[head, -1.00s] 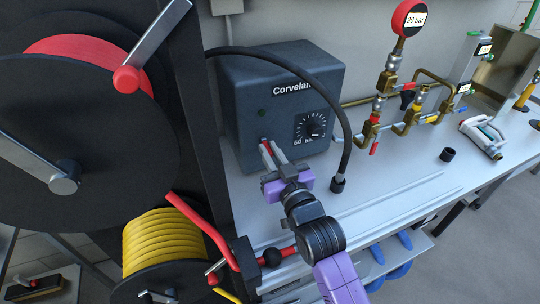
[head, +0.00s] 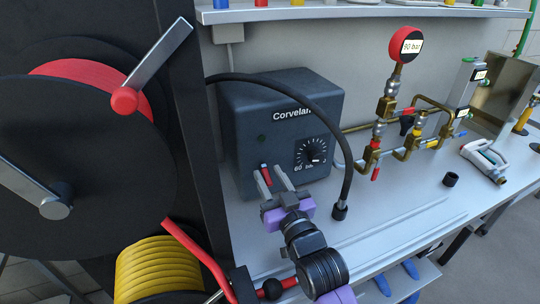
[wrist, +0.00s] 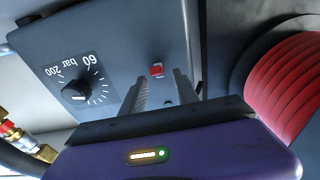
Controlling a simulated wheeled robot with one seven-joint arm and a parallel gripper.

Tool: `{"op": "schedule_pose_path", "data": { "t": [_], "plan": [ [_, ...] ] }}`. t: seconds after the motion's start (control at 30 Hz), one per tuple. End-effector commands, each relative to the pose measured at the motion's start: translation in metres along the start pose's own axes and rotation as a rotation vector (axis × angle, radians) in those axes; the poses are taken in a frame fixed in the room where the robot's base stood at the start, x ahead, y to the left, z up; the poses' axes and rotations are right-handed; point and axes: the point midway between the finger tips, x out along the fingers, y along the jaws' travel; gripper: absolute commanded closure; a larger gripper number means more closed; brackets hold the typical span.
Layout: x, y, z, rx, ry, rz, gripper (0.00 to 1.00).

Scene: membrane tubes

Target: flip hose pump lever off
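The hose pump is a dark grey box (head: 235,125) marked "Corvelan" on the bench; its face also shows in the wrist view (wrist: 110,45). Its small red lever (head: 266,175) is low on the front face, left of the dial (head: 312,152). In the wrist view the lever shows as a small red block (wrist: 157,70). My gripper (head: 267,183) is at the lever with its fingers apart. In the wrist view the lever lies between and just beyond the fingertips (wrist: 160,78), with gaps on both sides. I cannot tell the lever's exact tilt.
A black hose (head: 300,90) arches over the pump to the bench. Hose reels with red (head: 95,75) and yellow hose (head: 158,268) stand close on the left. Brass piping with a 90 bar gauge (head: 405,43) stands to the right. A shelf (head: 350,12) runs above.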

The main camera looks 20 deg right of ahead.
Motion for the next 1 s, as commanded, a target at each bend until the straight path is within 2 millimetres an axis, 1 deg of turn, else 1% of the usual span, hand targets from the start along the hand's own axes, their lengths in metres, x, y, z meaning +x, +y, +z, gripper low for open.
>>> {"op": "schedule_pose_path", "data": {
  "t": [0.17, 0.7, 0.9, 1.0],
  "plan": [
    [0.003, 0.000, -0.027, 0.000, 0.006, 0.000, 0.64],
    [0.016, 0.000, -0.147, 0.000, 0.006, 0.000, 0.64],
    [0.019, 0.000, -0.180, 0.000, 0.004, 0.000, 0.64],
    [0.020, 0.000, -0.189, 0.000, 0.003, 0.000, 0.64]
  ]
}}
